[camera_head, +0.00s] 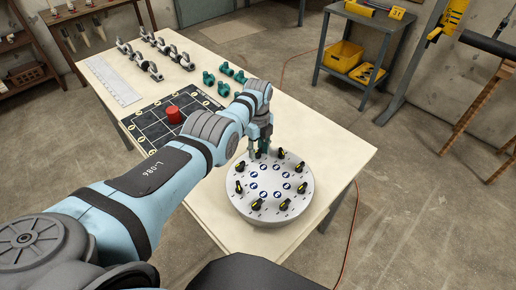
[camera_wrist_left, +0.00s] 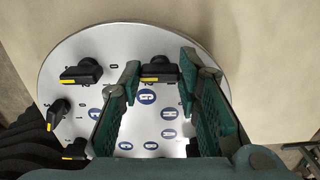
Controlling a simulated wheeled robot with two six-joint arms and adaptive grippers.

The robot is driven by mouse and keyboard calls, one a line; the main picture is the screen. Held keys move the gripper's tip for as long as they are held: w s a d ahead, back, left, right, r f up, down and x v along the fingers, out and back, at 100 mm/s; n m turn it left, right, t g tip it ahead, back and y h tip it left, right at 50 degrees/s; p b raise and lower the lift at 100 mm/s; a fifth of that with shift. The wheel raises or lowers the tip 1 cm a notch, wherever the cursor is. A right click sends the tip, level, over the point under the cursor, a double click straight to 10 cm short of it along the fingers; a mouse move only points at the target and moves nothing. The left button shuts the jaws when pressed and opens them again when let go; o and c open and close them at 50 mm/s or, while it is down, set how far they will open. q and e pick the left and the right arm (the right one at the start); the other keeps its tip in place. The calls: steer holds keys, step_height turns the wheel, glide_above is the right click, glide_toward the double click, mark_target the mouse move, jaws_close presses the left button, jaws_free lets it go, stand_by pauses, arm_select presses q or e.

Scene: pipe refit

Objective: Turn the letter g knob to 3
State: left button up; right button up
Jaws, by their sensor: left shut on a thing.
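A round pale dial board (camera_head: 276,216) with several black knobs around its rim stands on the table. Each knob has a yellow mark, and blue letter discs lie inside the ring. My left gripper (camera_head: 260,153) reaches down at the board's far edge. In the left wrist view, the left gripper (camera_wrist_left: 160,72) is shut on a black knob (camera_wrist_left: 160,74) between its fingertips. The blue disc (camera_wrist_left: 147,97) beside this knob seems to bear the letter g. The number its yellow mark points at cannot be read clearly. My right gripper is not in view.
Neighbouring knobs (camera_wrist_left: 82,72) stand close by on the board. A black grid mat (camera_head: 150,127) with a red cylinder (camera_head: 174,115), green fittings (camera_head: 233,72) and metal pipe parts (camera_head: 150,67) lies further back on the table. The table's right side is bare.

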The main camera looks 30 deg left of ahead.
mark_target(258, 151)
arm_select(q)
steer(key=shift+s+d+f, duration=0.1)
steer(key=o, duration=1.1)
steer(key=shift+o, duration=0.2)
steer(key=shift+r, duration=0.55)
step_height(258, 151, up, 11)
